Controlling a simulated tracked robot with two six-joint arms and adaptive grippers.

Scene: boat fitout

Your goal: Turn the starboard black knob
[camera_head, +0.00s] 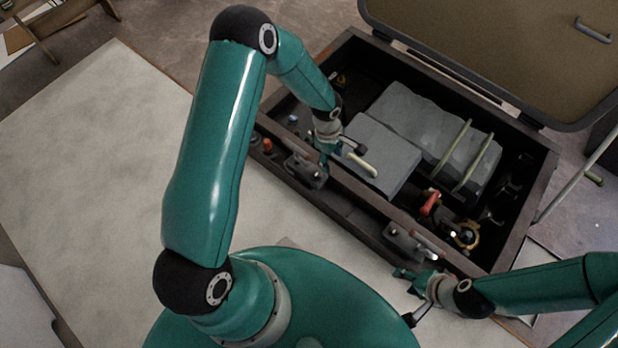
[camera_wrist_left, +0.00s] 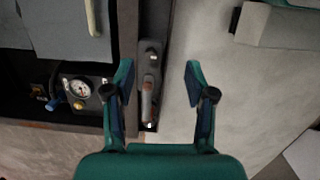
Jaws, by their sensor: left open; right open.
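I cannot clearly pick out the starboard black knob; the dark fittings inside the locker (camera_head: 538,190) are too small and dim to tell apart. My left gripper (camera_head: 327,150) is open and empty above the locker's near edge. In the left wrist view, its spread fingers (camera_wrist_left: 157,75) stand either side of a metal latch (camera_wrist_left: 150,85) on that edge, with nothing held. A gauge (camera_wrist_left: 78,88) and a blue knob (camera_wrist_left: 58,103) show left of the fingers. My right gripper (camera_head: 418,280) is open and empty outside the near edge, close to a second latch (camera_head: 412,243).
The lid (camera_head: 480,40) stands open at the back. Grey blocks (camera_head: 375,160) fill the locker's middle. A red handle (camera_head: 430,203) and brass fitting (camera_head: 465,236) lie to their right, a red knob (camera_head: 267,145) to the left.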

